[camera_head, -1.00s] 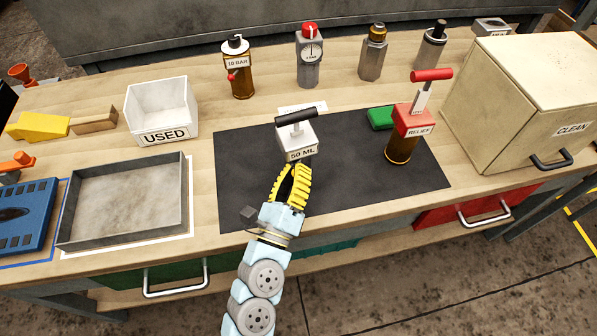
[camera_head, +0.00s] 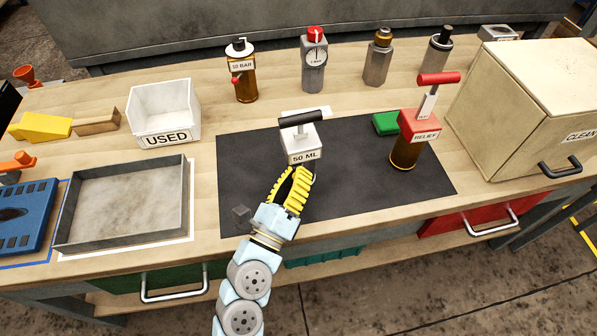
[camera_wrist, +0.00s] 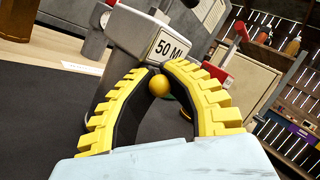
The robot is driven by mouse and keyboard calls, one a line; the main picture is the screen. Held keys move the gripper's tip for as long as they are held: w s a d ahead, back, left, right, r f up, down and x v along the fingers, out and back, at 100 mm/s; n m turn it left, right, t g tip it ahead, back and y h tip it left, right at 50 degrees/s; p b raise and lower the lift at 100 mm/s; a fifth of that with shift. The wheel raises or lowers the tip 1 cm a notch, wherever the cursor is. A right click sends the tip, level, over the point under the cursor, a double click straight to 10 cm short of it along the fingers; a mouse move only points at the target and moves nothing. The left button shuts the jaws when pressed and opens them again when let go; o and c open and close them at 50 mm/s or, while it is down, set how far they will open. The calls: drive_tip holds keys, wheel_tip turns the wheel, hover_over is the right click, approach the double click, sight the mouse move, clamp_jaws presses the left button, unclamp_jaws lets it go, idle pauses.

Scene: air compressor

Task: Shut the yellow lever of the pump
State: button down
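The pump labelled 50 ML (camera_head: 300,145) stands on the black mat, a pale block with a black T-handle on top; it also shows in the wrist view (camera_wrist: 138,38). A small yellow ball (camera_wrist: 158,86), apparently the end of the yellow lever, shows in the wrist view just below the block. The rest of the lever is hidden. My gripper (camera_head: 297,172) has ribbed yellow fingers and is at the pump's front. In the wrist view its fingertips (camera_wrist: 158,68) lean close together around the ball; I cannot tell whether they grip it.
A grey tray (camera_head: 122,240) and a white USED bin (camera_head: 165,112) are at left. A CLEAN box (camera_head: 500,120) is at right. Several bottles stand behind.

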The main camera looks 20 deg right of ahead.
drive_tip(key=shift+f, duration=0.15)
drive_tip(key=c, duration=1)
unclamp_jaws()
drive_tip(key=shift+v, duration=6)
drive_tip(key=shift+r, duration=0.2)
